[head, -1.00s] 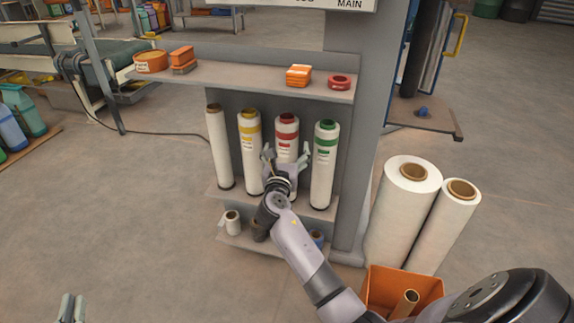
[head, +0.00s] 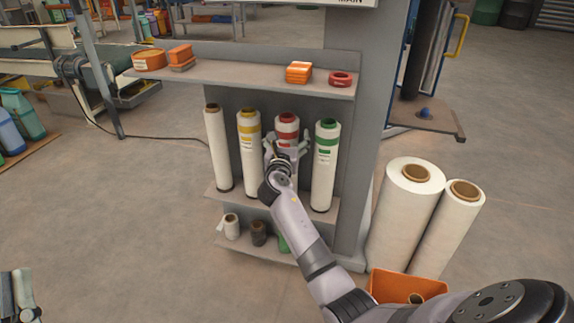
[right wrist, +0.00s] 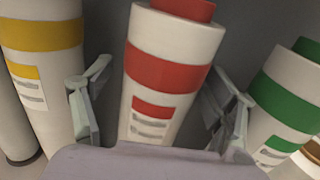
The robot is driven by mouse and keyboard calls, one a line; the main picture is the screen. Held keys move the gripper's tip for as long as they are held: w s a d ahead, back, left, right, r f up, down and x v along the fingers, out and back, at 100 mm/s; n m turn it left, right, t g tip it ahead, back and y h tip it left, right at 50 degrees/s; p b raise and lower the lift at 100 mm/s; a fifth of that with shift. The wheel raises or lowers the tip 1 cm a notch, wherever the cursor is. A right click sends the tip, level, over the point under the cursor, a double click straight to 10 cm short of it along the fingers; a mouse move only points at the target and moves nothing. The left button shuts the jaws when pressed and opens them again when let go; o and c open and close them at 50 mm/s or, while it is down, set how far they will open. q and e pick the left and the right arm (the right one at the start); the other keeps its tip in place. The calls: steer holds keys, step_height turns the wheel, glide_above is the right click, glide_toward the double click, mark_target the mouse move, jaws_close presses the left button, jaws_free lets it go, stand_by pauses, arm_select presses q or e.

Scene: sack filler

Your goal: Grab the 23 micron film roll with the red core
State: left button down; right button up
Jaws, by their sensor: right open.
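The film roll with the red core (head: 287,122) stands upright on the middle shelf, between a yellow-banded roll (head: 249,130) and a green-banded roll (head: 325,165). Its red band and label show in the right wrist view (right wrist: 168,72); the print is too small to read. My right gripper (head: 287,147) is open in front of it. In the right wrist view its fingers (right wrist: 160,115) stand on either side of the red roll, with a gap at each side. The roll's lower part is hidden by the gripper. Part of my left gripper (head: 18,295) shows at the lower left; its jaw state is unclear.
A plain roll with a brown core (head: 217,150) stands at the row's left. The upper shelf (head: 240,79) carries orange items and a red ring (head: 341,79). Small rolls sit below. Large rolls (head: 405,215) and an orange bin (head: 385,282) stand at the right.

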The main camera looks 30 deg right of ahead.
jaws_close()
steer(key=shift+r, duration=0.1)
stand_by(1.2)
